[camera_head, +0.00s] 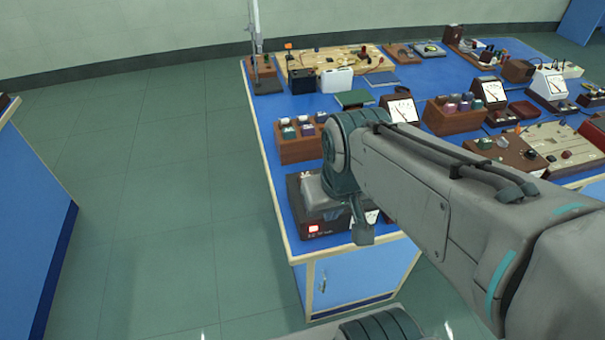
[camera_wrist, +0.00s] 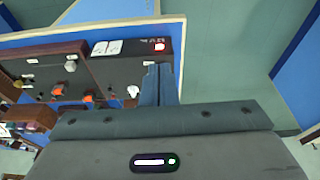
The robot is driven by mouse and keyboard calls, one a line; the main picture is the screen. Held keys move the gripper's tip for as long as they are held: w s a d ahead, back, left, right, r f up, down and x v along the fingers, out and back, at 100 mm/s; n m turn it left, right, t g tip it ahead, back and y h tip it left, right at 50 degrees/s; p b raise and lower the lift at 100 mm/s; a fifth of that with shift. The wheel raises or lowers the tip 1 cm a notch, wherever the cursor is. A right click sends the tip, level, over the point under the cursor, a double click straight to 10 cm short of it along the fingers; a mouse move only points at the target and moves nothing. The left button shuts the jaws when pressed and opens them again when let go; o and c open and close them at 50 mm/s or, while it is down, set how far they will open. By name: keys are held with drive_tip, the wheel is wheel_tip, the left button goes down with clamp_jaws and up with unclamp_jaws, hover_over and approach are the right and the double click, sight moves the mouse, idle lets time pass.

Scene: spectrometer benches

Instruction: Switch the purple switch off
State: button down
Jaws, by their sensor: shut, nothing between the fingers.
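I cannot make out a purple switch in either view. A small lit red switch (camera_head: 313,228) shows on the front of a dark power-supply box (camera_head: 325,235) at the near corner of the blue bench. The lit red switch also shows in the wrist view (camera_wrist: 159,47), at the corner of the dark box (camera_wrist: 122,68). My gripper (camera_wrist: 160,72) is shut and empty, its fingertips over the box just below the red switch in the picture. I cannot tell whether they touch the box. In the head view my arm hides much of the box.
The blue bench (camera_head: 262,128) is crowded with meters, boards and wooden racks. A wooden rack of small bottles (camera_head: 298,152) stands just behind the box. Open floor (camera_head: 190,210) lies left of the bench, with another blue bench (camera_head: 35,215) at the far left.

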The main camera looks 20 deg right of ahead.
drive_tip(key=w+n+g, duration=0.4)
drive_tip(key=w+n, duration=1.2)
drive_tip(key=n, duration=0.1)
drive_tip(key=shift+w+d+f+n+g+b, duration=0.2)
drive_tip(key=shift+w+f+n+g+b, duration=0.1)
drive_tip(key=shift+w+n, duration=0.1)
drive_tip(key=f, duration=0.4)
drive_tip(key=s+f, duration=0.1)
drive_tip(key=f, duration=0.4)
drive_tip(key=s+f, duration=0.1)
drive_tip(key=f, duration=0.3)
drive_tip(key=shift+f+p, duration=0.4)
